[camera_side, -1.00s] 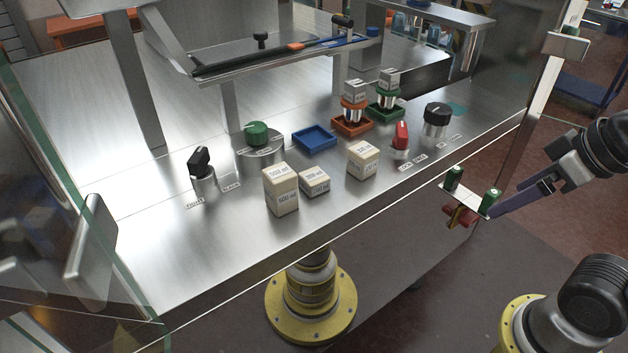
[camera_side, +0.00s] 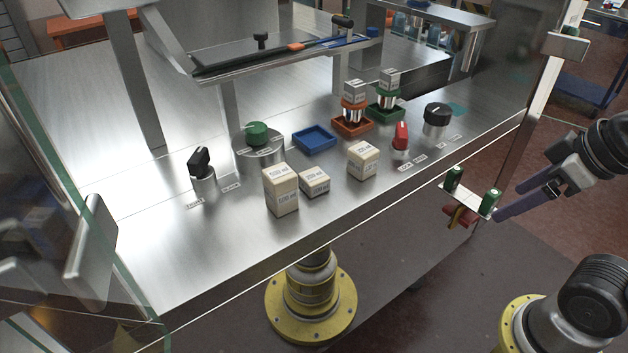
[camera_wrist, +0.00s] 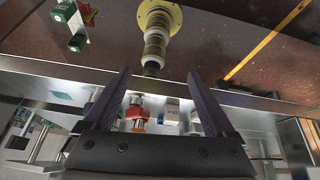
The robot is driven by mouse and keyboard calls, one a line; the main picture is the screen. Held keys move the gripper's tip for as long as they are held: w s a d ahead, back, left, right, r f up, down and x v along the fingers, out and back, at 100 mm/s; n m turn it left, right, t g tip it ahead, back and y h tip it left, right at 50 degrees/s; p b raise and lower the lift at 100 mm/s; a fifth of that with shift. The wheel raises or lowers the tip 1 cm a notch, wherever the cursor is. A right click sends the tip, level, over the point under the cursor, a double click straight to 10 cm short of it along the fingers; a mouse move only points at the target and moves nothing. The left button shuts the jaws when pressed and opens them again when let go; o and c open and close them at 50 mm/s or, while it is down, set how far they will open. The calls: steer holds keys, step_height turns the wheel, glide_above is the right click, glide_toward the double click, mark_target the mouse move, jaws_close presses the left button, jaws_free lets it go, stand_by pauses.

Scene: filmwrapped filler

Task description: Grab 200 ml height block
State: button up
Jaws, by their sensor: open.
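Three cream blocks with white labels stand on the steel bench. The short block (camera_side: 314,183) is in the middle; its label seems to read 200 ml but is blurred. The tall block (camera_side: 281,190) stands just left of it, and a medium block (camera_side: 362,160) stands apart to its right. My gripper (camera_side: 508,202) is at the right, outside the bench's front edge, with its two long purple fingers parted and empty. In the wrist view my gripper (camera_wrist: 158,73) is also open; pale blocks show small and blurred beyond the fingers, and I cannot tell which is which.
A red knob (camera_side: 401,137) and a black knob (camera_side: 436,120) stand at the bench's right. A bracket with green knobs (camera_side: 472,198) juts from the front edge near my fingers. A blue tray (camera_side: 314,139) lies behind the blocks. The bench front-left is clear.

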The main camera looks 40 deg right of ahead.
steer(key=w+a+r+n+g+y, duration=0.1)
steer(key=w+a+r+n+y, duration=0.1)
steer(key=w+a+r+n, duration=0.4)
steer(key=w+a+r+n+g+y, duration=0.1)
steer(key=w+r+n+g+y, duration=0.1)
steer(key=w+r+n, duration=0.7)
steer(key=n+g, duration=0.1)
steer(key=g, duration=0.1)
glide_toward(321, 173)
step_height(321, 173, down, 3)
steer(key=shift+s+a+f+y, duration=0.15)
steer(key=shift+y, duration=0.15)
steer(key=shift+w+x, duration=0.15)
steer(key=shift+x, duration=1.4)
steer(key=shift+w+x, duration=0.1)
steer(key=shift+x, duration=1.4)
steer(key=shift+a, duration=0.15)
steer(key=c, duration=1.4)
jaws_close()
steer(key=shift+r, duration=0.2)
